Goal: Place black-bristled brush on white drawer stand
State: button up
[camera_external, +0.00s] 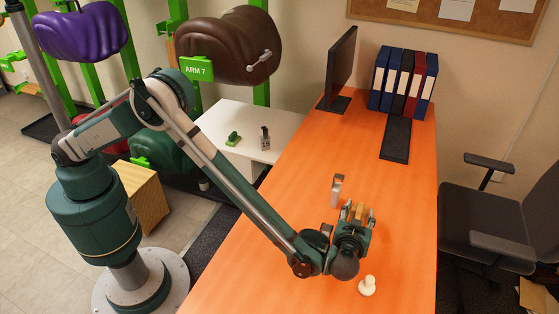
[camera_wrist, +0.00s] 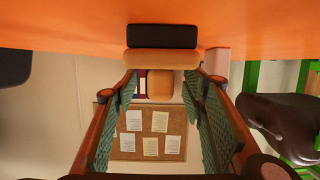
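The black-bristled brush (camera_wrist: 161,37) lies on the orange desk, straight ahead in the wrist view. Its black bristles show beyond a wide wooden head, and a lighter wooden part (camera_wrist: 160,84) shows nearer to me. In the external view its wood (camera_external: 357,213) shows at my gripper, partly hidden by the fingers. My gripper (camera_external: 357,214) is low over the desk. In the wrist view its fingers (camera_wrist: 161,82) are spread on either side of the wooden part, with gaps visible on both sides. The white drawer stand (camera_external: 222,117) is left of the desk, with a bare area on top.
A green item (camera_external: 233,139) and a small dark-topped bottle (camera_external: 265,138) stand on the white stand. A pale upright object (camera_external: 337,190) is close behind my gripper, and a cream knob-shaped piece (camera_external: 367,286) is in front. A monitor (camera_external: 341,65) and binders (camera_external: 403,82) stand at the back.

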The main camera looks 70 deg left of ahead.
aim_at(359, 211)
jog(key=c, duration=0.9)
jog(key=shift+r, duration=0.15)
jog(key=shift+c, duration=0.2)
notch_tip(359, 211, up, 10)
jog(key=shift+f+p, duration=0.1)
jog(key=shift+p, duration=1)
